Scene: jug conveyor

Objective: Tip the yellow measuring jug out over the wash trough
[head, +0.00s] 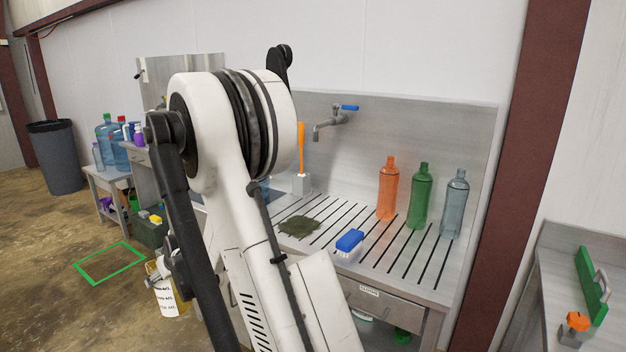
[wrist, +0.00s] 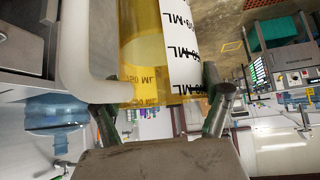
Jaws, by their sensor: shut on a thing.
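The yellow measuring jug (head: 166,292) is in the head view, left of my arm and in front of the steel counter. It looks roughly upright there, with a white label printed in black. In the wrist view the jug (wrist: 140,50) fills the upper middle, with its pale handle (wrist: 75,50) on the left. My gripper (wrist: 165,98) is shut on the jug, one finger on each side. In the head view my arm hides part of the jug and gripper. I cannot pick out the wash trough; my arm covers much of the counter's left part.
A tap (head: 330,124) is on the backsplash. Orange (head: 388,190), green (head: 421,198) and grey-blue (head: 455,205) bottles stand on the slatted drainer (head: 335,210). A blue brush (head: 349,241) and a green clump (head: 299,226) lie there. A bin (head: 56,160) stands far left; floor before it is open.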

